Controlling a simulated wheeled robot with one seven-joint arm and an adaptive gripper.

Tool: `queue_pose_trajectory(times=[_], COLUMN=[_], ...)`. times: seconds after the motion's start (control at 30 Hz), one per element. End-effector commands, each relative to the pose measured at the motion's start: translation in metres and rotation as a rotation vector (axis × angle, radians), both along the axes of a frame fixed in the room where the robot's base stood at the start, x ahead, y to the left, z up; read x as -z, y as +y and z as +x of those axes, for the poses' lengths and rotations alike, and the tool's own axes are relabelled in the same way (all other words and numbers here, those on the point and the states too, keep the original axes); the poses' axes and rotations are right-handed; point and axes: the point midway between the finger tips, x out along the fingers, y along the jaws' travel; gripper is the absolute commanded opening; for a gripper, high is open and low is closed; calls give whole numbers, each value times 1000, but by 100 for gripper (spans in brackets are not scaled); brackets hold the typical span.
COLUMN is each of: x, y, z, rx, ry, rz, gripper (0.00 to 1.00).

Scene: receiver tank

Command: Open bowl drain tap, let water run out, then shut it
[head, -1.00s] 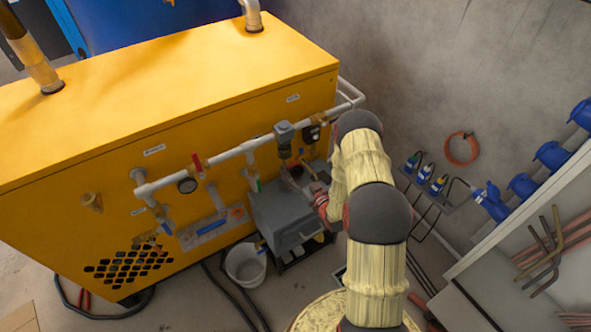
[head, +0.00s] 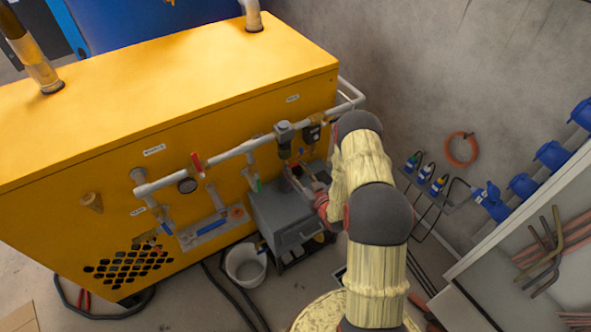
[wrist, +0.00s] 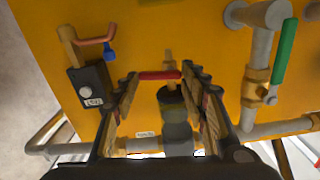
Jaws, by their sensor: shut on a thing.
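In the wrist view, a small tap with a red lever (wrist: 160,75) and a brass stem (wrist: 168,58) lies in line with the dark filter bowl (wrist: 171,101) on its grey body (wrist: 177,138). My gripper (wrist: 160,77) has one finger at each end of the red lever and is shut on it. In the head view, the filter (head: 284,138) hangs on the pipe at the front of the yellow tank housing. My gripper (head: 298,180) is below it, small and partly hidden by my arm. No running water can be made out.
A grey box (head: 285,215) stands below the filter, and a white bucket (head: 246,264) is left of it on the floor. A green-handled valve (wrist: 285,50) and a black box (wrist: 91,87) flank my gripper in the wrist view. A grey pipe (head: 225,157) runs along the housing.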

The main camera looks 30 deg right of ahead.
Motion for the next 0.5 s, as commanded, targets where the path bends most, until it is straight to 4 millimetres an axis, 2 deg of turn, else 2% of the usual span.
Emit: queue_pose_trajectory(times=[0.23, 0.5], x=[4, 5], y=[0, 0], z=[0, 0], rx=[0, 0], ry=[8, 10], rz=[224, 297], gripper=[18, 18])
